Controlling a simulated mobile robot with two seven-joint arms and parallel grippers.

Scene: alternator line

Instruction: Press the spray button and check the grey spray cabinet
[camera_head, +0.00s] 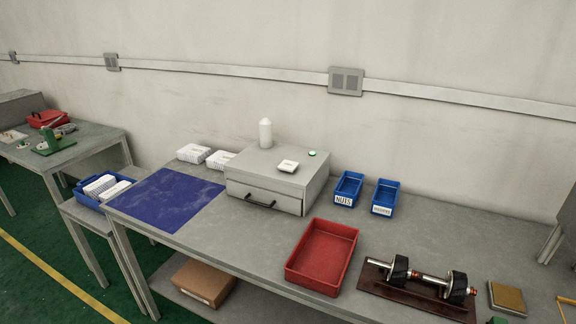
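The grey spray cabinet (266,185) stands on the workbench at the middle of the view. It is a box with a drawer-like front, which looks shut and carries a dark handle (260,203). On its top are a small green button (312,153), a white square piece (288,166) with a pale top, and a white bottle (265,134) upright at its back edge. I cannot tell from the picture which of these is the spray button. Neither of my grippers shows in this view.
A red tray (291,266), two blue bins (347,189), a blue mat (165,202) and white boxes (194,153) lie on the bench. A shaft with black parts (421,277) lies at the right. Bare bench (248,229) shows before the cabinet. A cardboard box (203,283) is below.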

